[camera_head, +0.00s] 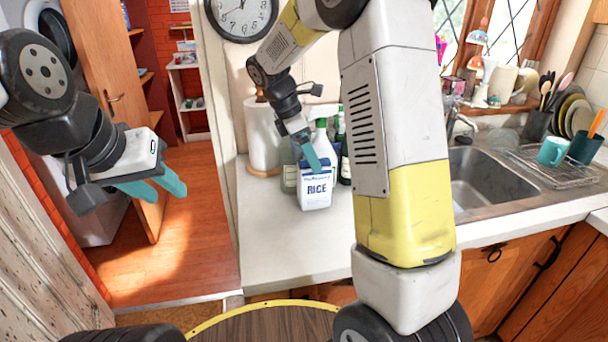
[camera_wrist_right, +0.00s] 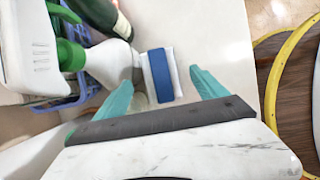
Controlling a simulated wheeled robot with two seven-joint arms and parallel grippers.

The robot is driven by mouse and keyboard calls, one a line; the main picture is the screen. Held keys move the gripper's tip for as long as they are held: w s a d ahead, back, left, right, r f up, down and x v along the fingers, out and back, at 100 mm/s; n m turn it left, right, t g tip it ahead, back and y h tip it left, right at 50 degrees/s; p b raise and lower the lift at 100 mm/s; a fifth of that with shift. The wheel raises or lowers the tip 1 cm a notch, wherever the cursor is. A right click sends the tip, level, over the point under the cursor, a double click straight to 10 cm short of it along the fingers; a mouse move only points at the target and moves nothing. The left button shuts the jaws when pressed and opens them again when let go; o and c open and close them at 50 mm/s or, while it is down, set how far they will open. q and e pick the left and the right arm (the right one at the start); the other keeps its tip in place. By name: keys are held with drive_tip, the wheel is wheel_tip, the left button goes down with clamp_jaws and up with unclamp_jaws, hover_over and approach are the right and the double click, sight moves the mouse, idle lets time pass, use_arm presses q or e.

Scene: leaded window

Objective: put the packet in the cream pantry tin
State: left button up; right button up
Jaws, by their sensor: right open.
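The packet (camera_head: 316,194), white and blue with the word RICE, stands upright on the pale counter. From above in the right wrist view, the packet (camera_wrist_right: 161,76) shows a blue band and lies between and just beyond my fingertips. My right gripper (camera_head: 312,161) points down at the top of the packet, open; it also shows in the right wrist view (camera_wrist_right: 160,82). I cannot tell whether a finger touches the packet. My left gripper (camera_head: 172,196) is open and empty, away to the left over the floor. I see no cream pantry tin in either view.
A green-topped spray bottle (camera_head: 322,140) and dark bottles (camera_head: 344,150) stand close behind the packet. A paper towel roll (camera_head: 264,138) is behind left. The sink (camera_head: 487,178) and a dish rack (camera_head: 555,166) are at right. The counter (camera_head: 285,250) in front is clear.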

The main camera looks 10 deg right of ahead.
sight(314, 183)
drive_tip(key=x, duration=0.6)
drive_tip(key=shift+d+f, duration=0.2)
drive_tip(key=shift+r, duration=0.1)
clamp_jaws()
